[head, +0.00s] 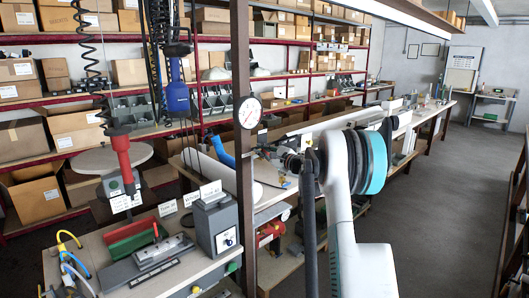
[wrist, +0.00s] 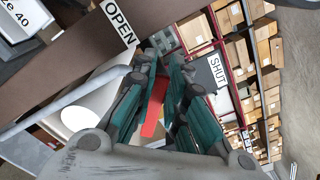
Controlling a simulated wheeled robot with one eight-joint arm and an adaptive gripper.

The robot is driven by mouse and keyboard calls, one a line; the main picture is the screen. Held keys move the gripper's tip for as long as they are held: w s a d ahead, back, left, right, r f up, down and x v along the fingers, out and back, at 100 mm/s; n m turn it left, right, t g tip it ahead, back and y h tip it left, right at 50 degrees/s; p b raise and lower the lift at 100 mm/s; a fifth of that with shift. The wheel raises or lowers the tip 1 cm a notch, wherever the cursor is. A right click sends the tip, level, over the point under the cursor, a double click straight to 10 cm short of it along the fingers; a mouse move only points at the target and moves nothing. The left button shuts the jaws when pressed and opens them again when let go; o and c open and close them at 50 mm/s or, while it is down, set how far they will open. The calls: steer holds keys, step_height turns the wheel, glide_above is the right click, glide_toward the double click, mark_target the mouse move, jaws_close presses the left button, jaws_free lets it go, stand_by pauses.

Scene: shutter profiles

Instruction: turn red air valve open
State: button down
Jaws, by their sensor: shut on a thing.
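The red valve handle (wrist: 153,118) shows between my gripper's fingers in the wrist view. My gripper (wrist: 165,66) has dark and teal fingers, and it is shut on this handle. An "OPEN" label (wrist: 118,22) is on the brown post at the upper left, and a "SHUT" label (wrist: 217,70) is to the right of the fingers. In the head view my gripper (head: 289,161) is beside the brown post, at the end of my white arm. The handle and the valve body cannot be made out there.
A round gauge (head: 249,112) is on the brown post (head: 243,60), above my gripper. A workbench (head: 165,285) with a red-and-green fixture (head: 133,238) and a grey box (head: 214,222) stands at the lower left. Shelves with cardboard boxes line the back. The floor at the right is clear.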

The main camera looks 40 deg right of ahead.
steer(key=shift+a+f+n, duration=0.15)
steer(key=shift+f+n, duration=0.1)
steer(key=shift+n, duration=0.15)
steer(key=c, duration=1.6)
jaws_free()
steer(key=s, duration=1.2)
steer(key=shift+d, duration=0.45)
